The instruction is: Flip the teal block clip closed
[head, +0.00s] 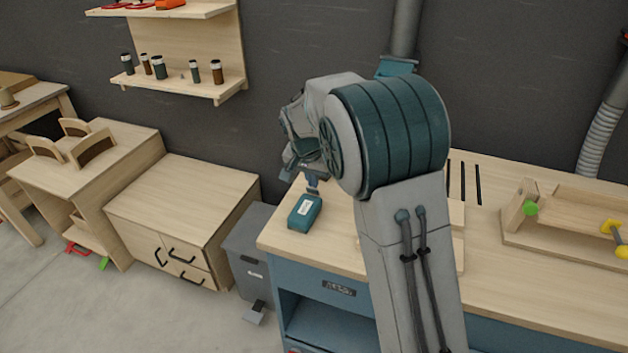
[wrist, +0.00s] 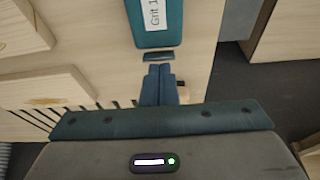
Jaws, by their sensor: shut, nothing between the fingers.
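The teal block (head: 304,213) lies on the left end of the workbench top, with a white label on it. In the wrist view the block (wrist: 150,30) is at the top centre, its label reading "Grit 1" before it is cut off. A small dark teal flap (wrist: 158,57), which looks like its clip, shows at the block's near end; its exact angle is hard to tell. My gripper (wrist: 160,70) is shut and empty, its fingertips just short of this flap. In the head view my gripper (head: 313,188) is just behind and above the block; whether it touches is unclear.
The workbench (head: 350,262) has a wooden jig (head: 570,225) with green and yellow knobs at right. A grey bin (head: 252,245) and a wooden drawer cabinet (head: 180,200) stand left of the bench. A wall shelf (head: 185,83) holds several small jars. My arm hides the bench's middle.

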